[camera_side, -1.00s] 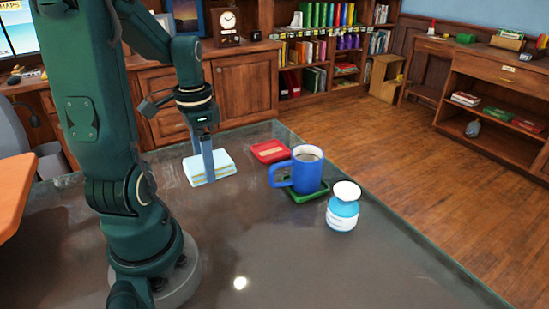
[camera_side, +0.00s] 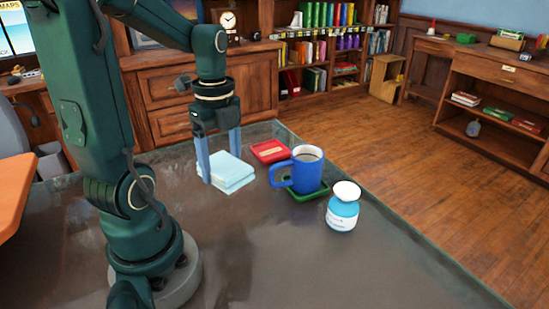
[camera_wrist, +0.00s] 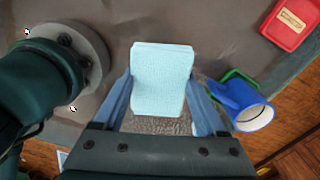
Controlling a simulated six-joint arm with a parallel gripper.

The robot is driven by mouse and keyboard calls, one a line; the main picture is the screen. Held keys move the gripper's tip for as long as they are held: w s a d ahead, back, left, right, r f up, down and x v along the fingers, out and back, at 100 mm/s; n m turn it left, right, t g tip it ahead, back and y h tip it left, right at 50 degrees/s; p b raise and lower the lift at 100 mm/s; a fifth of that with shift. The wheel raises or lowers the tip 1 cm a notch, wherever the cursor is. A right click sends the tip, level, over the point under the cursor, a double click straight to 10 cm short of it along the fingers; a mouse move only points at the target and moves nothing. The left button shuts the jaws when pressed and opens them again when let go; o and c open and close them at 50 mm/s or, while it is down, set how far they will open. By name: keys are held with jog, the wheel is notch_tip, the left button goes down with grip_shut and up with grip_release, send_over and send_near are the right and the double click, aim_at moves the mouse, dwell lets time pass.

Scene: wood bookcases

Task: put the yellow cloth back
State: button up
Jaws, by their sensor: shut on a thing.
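No plainly yellow cloth shows. A folded, pale blue cloth (camera_side: 232,173) is at the back of the dark table, left of the blue mug. It fills the space between my fingers in the wrist view (camera_wrist: 162,80). My gripper (camera_side: 219,160) points down and is shut on this cloth, with one blue finger on each side. The wrist view also shows my gripper (camera_wrist: 160,95) around the cloth. I cannot tell whether the cloth touches the table.
A blue mug (camera_side: 306,172) stands on a green coaster (camera_side: 306,195), close right of the cloth. A red case (camera_side: 270,151) lies behind, and a blue-and-white bottle (camera_side: 342,207) stands at front right. The table (camera_side: 300,260) is clear in front.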

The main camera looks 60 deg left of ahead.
aim_at(237, 169)
jog(key=d+m, duration=0.1)
jog(key=w+d+r+m, duration=0.1)
jog(key=m, duration=0.1)
jog(key=shift+w+d, duration=0.1)
jog(key=shift+d, duration=0.15)
jog(key=shift+w+d+m, duration=0.2)
jog(key=shift+d+m, duration=0.1)
jog(key=shift+d, duration=0.25)
jog(key=w+d+f, duration=0.1)
jog(key=d+f, duration=0.1)
jog(key=d, duration=0.1)
jog(key=w+d+f, duration=0.1)
jog(key=d+f, duration=0.1)
jog(key=d, duration=0.2)
jog(key=d+f, duration=0.3)
jog(key=d, duration=0.1)
jog(key=shift+w, duration=0.4)
jog(key=shift+f, duration=2)
jog(key=shift+f, duration=0.1)
jog(key=o, duration=1.4)
